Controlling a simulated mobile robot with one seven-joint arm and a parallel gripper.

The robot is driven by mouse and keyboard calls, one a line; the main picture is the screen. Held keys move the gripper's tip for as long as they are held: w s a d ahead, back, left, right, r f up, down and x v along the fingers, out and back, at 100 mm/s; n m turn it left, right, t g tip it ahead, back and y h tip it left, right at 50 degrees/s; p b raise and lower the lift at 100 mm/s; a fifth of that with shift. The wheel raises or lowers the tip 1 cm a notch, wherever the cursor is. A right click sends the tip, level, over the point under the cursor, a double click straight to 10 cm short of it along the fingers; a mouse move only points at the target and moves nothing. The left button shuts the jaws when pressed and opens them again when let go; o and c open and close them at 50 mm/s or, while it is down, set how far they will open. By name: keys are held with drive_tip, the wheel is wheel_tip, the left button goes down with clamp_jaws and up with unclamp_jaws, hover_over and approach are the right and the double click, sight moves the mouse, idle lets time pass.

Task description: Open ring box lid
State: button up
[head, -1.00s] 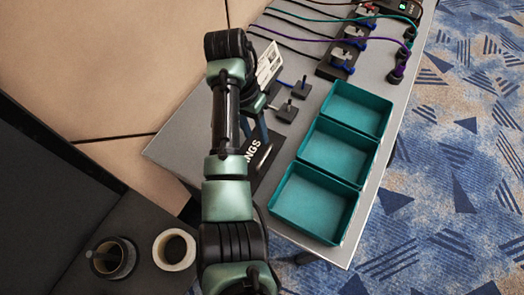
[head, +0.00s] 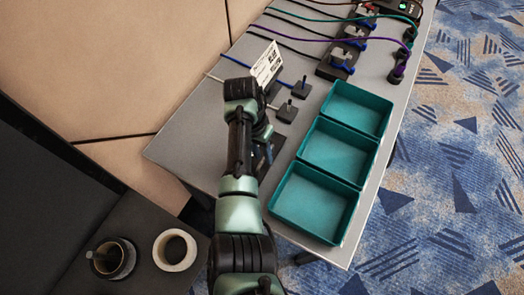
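A flat black item (head: 274,150), which carried white letters "NGS" a second ago, lies on the grey table left of the teal trays. My arm now covers most of it, letters included. I cannot tell whether it is the ring box, and no lid can be made out. My gripper (head: 268,152) points down over this black item beyond my arm's bend. Its fingertips are mostly hidden, so neither their opening nor any contact shows.
A row of three empty teal trays (head: 318,202) stands right of my gripper. Small black stands (head: 287,112) with rods, a white label card (head: 267,63) and cabled devices (head: 340,62) are farther back. The grey table's left part (head: 190,135) is clear.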

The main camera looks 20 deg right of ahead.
clamp_jaws()
idle(1.2)
